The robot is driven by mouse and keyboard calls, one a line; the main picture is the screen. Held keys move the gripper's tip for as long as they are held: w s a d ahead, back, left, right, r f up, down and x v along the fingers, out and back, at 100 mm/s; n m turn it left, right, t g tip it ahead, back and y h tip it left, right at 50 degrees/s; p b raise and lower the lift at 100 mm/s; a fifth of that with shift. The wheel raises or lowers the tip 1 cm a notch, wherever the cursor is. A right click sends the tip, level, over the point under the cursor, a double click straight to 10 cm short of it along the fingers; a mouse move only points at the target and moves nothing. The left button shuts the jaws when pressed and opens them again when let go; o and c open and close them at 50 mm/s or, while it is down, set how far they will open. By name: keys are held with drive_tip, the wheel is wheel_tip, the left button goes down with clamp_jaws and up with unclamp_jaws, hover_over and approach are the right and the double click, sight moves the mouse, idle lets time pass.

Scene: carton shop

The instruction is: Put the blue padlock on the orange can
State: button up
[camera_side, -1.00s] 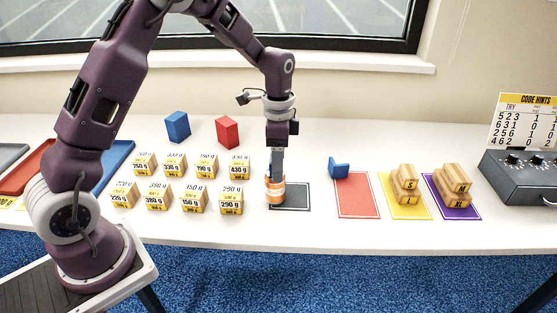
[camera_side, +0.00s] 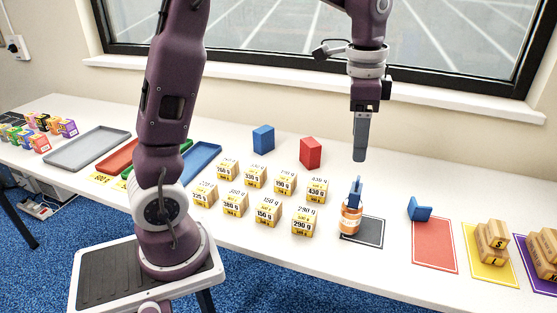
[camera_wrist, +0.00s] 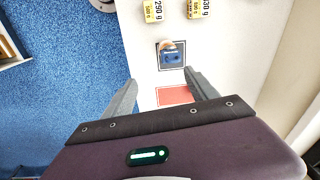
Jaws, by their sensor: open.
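The orange can (camera_side: 351,222) stands upright on the left part of a black mat (camera_side: 372,233). The blue padlock (camera_side: 355,192) rests on top of the can; in the wrist view the padlock (camera_wrist: 173,57) covers much of the can's top. My gripper (camera_side: 360,160) is above the padlock, apart from it and empty. In the wrist view my gripper (camera_wrist: 163,76) has its two fingers wide apart, with nothing between them.
Another blue piece (camera_side: 419,209) stands by the back of the red mat (camera_side: 434,245). Several weight-marked boxes (camera_side: 302,221) stand left of the can. Blue (camera_side: 263,139) and red (camera_side: 310,152) blocks stand behind. Wooden blocks (camera_side: 492,243) sit on the yellow mat.

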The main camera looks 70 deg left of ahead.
drive_tip(key=s+d+n+t, duration=0.2)
drive_tip(key=s+n, duration=0.1)
drive_tip(key=s, duration=0.8)
drive_tip(key=s+d+r+n+t, duration=0.1)
drive_tip(key=s+n, duration=0.3)
drive_tip(key=s, duration=0.8)
drive_tip(key=shift+d+r+t, duration=0.3)
drive_tip(key=shift+d+t, duration=0.2)
drive_tip(key=shift+t, duration=0.3)
